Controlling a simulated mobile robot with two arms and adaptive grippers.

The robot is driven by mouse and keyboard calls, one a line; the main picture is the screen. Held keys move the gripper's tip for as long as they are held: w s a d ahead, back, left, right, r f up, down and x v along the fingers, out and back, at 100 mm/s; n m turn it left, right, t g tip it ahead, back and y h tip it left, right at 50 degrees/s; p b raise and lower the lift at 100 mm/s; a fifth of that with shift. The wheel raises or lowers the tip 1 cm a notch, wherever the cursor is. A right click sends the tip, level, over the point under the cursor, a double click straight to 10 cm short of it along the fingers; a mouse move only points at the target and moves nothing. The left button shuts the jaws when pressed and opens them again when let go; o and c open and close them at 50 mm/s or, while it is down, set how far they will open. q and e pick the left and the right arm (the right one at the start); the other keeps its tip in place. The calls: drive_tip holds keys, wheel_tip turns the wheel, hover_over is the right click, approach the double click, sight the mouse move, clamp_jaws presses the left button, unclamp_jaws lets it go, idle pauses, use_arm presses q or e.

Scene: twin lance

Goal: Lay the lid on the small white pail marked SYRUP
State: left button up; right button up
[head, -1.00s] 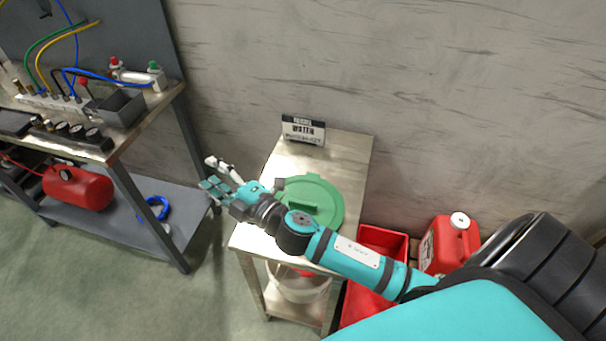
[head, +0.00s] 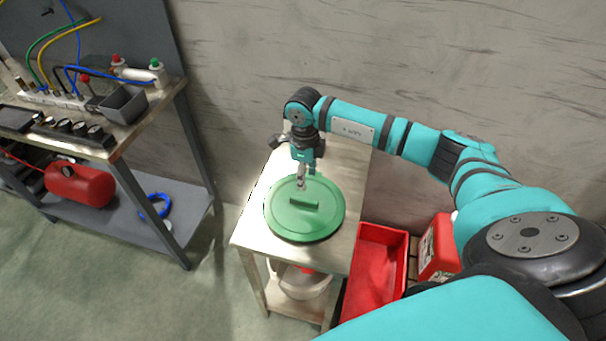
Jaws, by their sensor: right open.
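The round green lid (head: 283,222) with a raised bar handle lies flat on top of the small metal table (head: 349,160). My right gripper (head: 303,183) points down, open and empty, over the lid's far part, just behind the handle. A gap to the lid is hard to judge. A white pail (head: 306,292) stands on the table's lower shelf, partly hidden by the tabletop, with something red at its top. I can read no SYRUP mark on it. My left gripper is out of view.
A red open bin (head: 372,270) and a red canister (head: 437,248) stand right of the table. A workbench (head: 130,128) with hoses and a grey box is at left, a red tank (head: 78,186) below. Floor between is clear. The wall is close behind.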

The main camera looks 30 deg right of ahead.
sight(304, 200)
wheel_tip(304, 200, down, 10)
drive_tip(key=b, duration=0.7)
drive_tip(key=shift+a+r, duration=0.1)
clamp_jaws()
drive_tip(key=shift+r, duration=0.1)
drive_tip(key=shift+r+p, duration=2.15)
drive_tip(key=shift+r, duration=0.85)
drive_tip(key=shift+f, duration=0.1)
